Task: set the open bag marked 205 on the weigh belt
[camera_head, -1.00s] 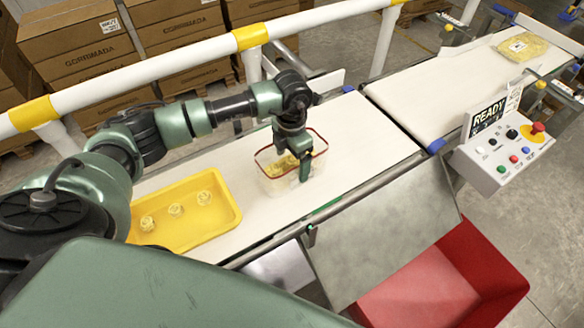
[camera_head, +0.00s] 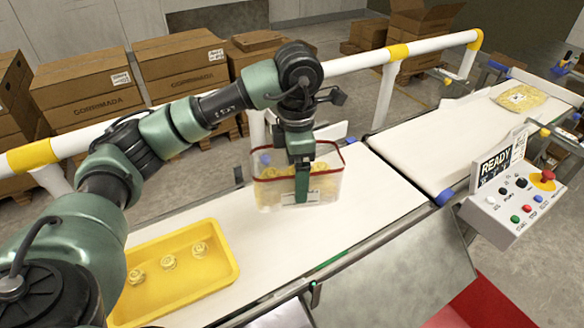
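The open bag (camera_head: 268,192) is clear with a red rim. It holds yellow contents, and a blue thing shows at its back left. Its front label is partly behind my finger and I cannot read a number. My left gripper (camera_head: 301,190) points down at the front wall, one finger outside and the other hidden. It appears shut on the wall, with the bag upright and seemingly raised above the near belt (camera_head: 375,205). The belt section beyond the seam (camera_head: 430,145), beside the READY console, looks clear at its near end. My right gripper is out of view.
A yellow tray (camera_head: 150,309) with 3 pale yellow pieces stands at the left of the near belt. A sealed yellow bag (camera_head: 519,98) lies at the far right. The READY console (camera_head: 515,200), white rail (camera_head: 350,67) and red bin (camera_head: 488,308) border the belts.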

